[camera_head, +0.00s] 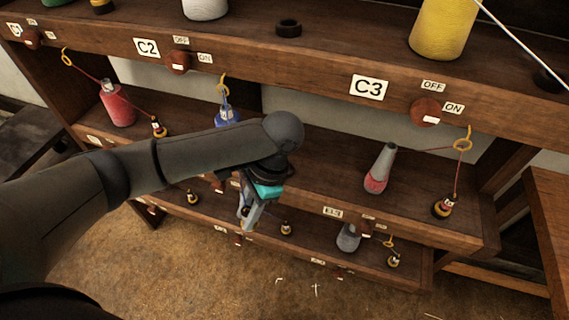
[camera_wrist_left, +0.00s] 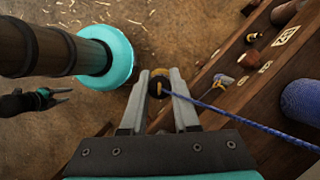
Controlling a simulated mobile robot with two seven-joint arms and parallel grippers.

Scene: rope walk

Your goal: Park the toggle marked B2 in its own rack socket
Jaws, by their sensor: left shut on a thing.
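My left gripper (camera_head: 248,218) hangs in front of the rack's lower shelves in the head view. In the left wrist view my left gripper (camera_wrist_left: 160,88) is shut on a small dark toggle with a yellow band (camera_wrist_left: 157,84). A blue cord (camera_wrist_left: 220,111) runs from it toward a blue bobbin (camera_wrist_left: 302,102), which also shows in the head view (camera_head: 228,117), partly behind my arm. No marking on the held toggle is readable. My right gripper (camera_wrist_left: 62,97) shows small at the left of the wrist view, its fingers apart and empty.
Other toggles stand on the shelves, one on a red cord (camera_head: 444,206) at right, one at left (camera_head: 158,127). A grey-pink bobbin (camera_head: 380,168) and a grey one (camera_head: 348,238) stand nearby. The C3 plate (camera_head: 369,87) is on the upper beam.

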